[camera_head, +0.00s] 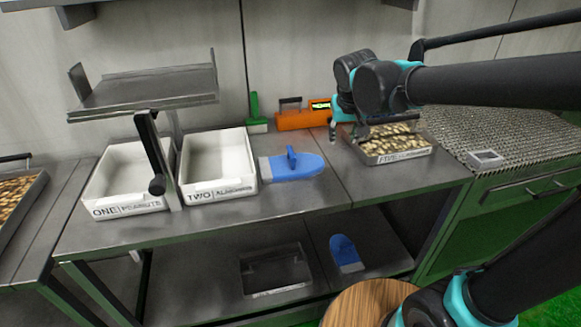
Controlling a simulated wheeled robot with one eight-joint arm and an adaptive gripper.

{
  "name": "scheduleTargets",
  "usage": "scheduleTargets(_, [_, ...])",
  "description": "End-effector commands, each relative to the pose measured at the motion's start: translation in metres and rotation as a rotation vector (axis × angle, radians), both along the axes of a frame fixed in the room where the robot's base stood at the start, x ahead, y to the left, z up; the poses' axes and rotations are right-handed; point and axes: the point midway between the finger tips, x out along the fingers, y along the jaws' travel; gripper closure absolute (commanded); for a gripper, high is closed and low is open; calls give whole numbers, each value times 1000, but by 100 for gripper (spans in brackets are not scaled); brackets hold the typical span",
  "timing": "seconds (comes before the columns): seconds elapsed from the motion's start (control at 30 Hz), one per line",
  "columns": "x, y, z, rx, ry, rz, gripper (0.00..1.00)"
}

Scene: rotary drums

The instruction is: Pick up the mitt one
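Two blue mitt-like things are in view, and no label tells which is mitt one. One blue mitt (293,168) lies on the steel worktop to the right of the bin marked TWO, with a pale cuff at its left end and a thumb pointing up. Another blue mitt (345,253) lies on the lower shelf (215,265). My arm reaches in from the right, above the worktop. My gripper (345,112) is to the right of the upper mitt, near the tray marked FIVE, and apart from both mitts. Its fingers are mostly hidden by my arm.
A green brush (256,115) and an orange toolbox-like thing (300,118) are at the back. The FIVE tray (400,157) holds nuts. A dark tray (275,272) is below.

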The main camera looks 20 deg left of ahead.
Motion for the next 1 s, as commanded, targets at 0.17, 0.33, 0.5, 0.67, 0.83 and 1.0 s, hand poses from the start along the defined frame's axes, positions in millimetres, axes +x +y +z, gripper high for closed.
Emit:
scheduleTargets(0.17, [-37, 80, 38, -53, 8, 93, 61])
scheduleTargets(0.33, [-70, 127, 64, -90, 1, 142, 61])
scheduleTargets(0.5, [-87, 147, 76, -106, -4, 163, 61])
scheduleTargets(0.67, [-83, 151, 65, -109, -6, 163, 61])
scheduleTargets(0.83, [-68, 151, 34, -109, -6, 162, 61])
scheduleTargets(1.0, [-54, 152, 4, -108, -6, 163, 61])
